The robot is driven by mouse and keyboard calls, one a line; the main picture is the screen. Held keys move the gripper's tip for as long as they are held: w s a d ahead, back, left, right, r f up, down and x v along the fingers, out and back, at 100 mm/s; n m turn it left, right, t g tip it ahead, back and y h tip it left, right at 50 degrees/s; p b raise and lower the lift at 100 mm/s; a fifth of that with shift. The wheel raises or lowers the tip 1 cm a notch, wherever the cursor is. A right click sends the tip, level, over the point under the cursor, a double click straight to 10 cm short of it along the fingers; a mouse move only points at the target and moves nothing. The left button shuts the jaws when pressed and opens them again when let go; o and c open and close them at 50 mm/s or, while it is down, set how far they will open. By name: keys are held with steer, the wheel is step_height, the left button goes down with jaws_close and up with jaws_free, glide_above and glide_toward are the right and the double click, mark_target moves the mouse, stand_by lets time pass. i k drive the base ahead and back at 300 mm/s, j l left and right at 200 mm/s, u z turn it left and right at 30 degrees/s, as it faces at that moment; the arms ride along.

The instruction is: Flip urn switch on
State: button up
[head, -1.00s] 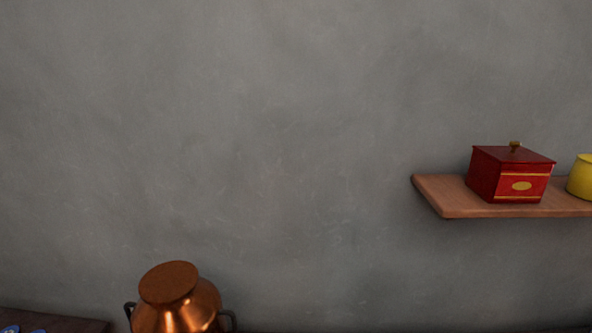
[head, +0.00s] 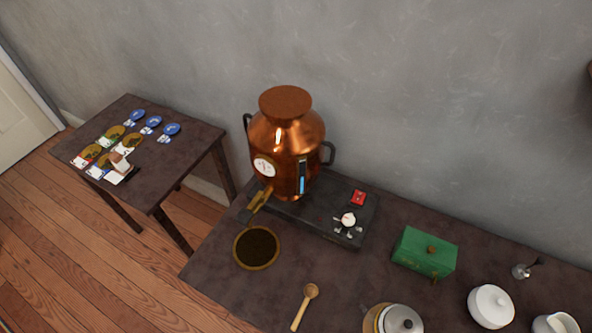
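A copper urn (head: 287,150) with two dark handles stands on a dark base plate (head: 325,232) on the table. A round white dial and a lit blue sight strip show on its front. On the base plate, right of the urn, are a small red switch (head: 358,198) and a white round knob (head: 348,219) with marks around it. I cannot tell the switch's position at this size. A brass tap (head: 258,200) sticks out at the urn's lower front. My gripper is not in view.
The dark table (head: 225,250) also holds a round drip grate (head: 256,248), a wooden spoon (head: 305,305), a green box (head: 424,252), a glass teapot (head: 398,319) and a white lidded pot (head: 490,306). Wooden floor lies between.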

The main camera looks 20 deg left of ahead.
mark_target(358, 197)
steer(key=j, duration=0.7)
steer(key=i+j, duration=0.1)
steer(key=j, duration=0.6)
steer(key=i+z, duration=0.05)
